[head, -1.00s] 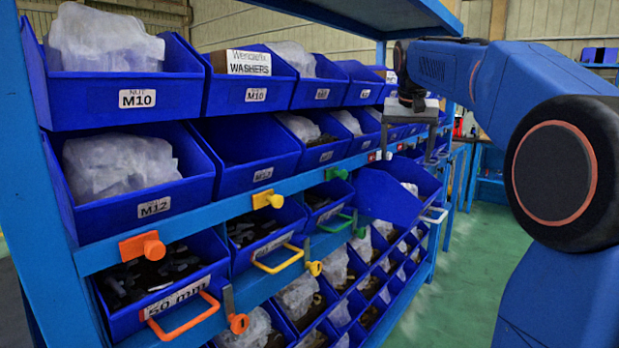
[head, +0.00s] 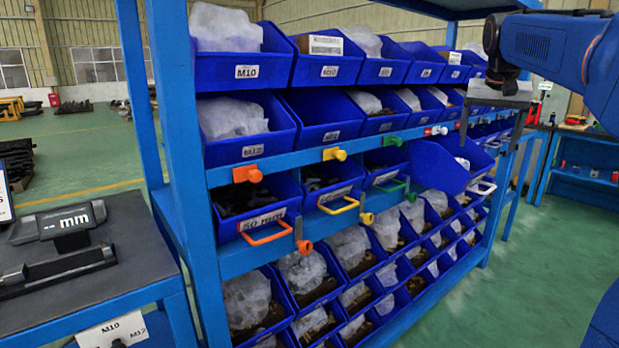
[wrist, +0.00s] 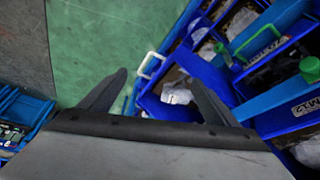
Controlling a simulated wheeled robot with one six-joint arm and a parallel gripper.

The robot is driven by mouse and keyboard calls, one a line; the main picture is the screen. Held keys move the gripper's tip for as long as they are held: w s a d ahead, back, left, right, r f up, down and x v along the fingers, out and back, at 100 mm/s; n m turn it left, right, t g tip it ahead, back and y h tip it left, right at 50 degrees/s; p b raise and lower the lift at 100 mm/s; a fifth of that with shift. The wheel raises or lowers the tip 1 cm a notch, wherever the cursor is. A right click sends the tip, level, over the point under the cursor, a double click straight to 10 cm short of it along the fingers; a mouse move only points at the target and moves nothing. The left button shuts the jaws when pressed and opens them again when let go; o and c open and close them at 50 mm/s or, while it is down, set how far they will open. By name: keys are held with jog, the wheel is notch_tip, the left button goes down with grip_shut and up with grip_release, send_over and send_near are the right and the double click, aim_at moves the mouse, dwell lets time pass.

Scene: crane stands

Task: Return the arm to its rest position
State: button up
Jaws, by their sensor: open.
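My gripper (wrist: 158,92) is open in the wrist view, its two dark fingers spread wide with nothing between them. In the head view my blue arm reaches in from the upper right, and its dark wrist hangs in front of the right part of the rack. A blue bin (head: 447,165) with a white handle (head: 483,187) is pulled out and tilted down. The bin also shows in the wrist view (wrist: 175,107), beyond the fingers. I see no clear contact between gripper and bin.
The blue rack (head: 190,180) holds several rows of blue bins with coloured handles and knobs. A table (head: 130,235) with a digital measuring device (head: 58,222) stands at left. Green floor (head: 545,260) is open at right; a blue bench (head: 590,180) stands behind.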

jog(key=s+a+f+n, duration=0.1)
jog(key=s+a+f, duration=0.25)
jog(key=s, duration=0.25)
jog(key=s+a+f+n+y, duration=0.1)
jog(key=s+a+f, duration=0.25)
jog(key=s, duration=0.25)
jog(key=s+a+f+n, duration=0.1)
jog(key=s+a+f, duration=0.2)
jog(key=s+f, duration=0.25)
jog(key=s+a+f+n, duration=0.1)
jog(key=s+a+f, duration=0.2)
jog(key=s+f, duration=0.6)
jog(key=s+a+f+n+y, duration=0.1)
jog(key=s+a+f+n, duration=0.1)
jog(key=s+f, duration=0.8)
jog(key=shift+a+t, duration=0.4)
jog(key=shift+a, duration=0.15)
jog(key=shift+w+r, duration=0.1)
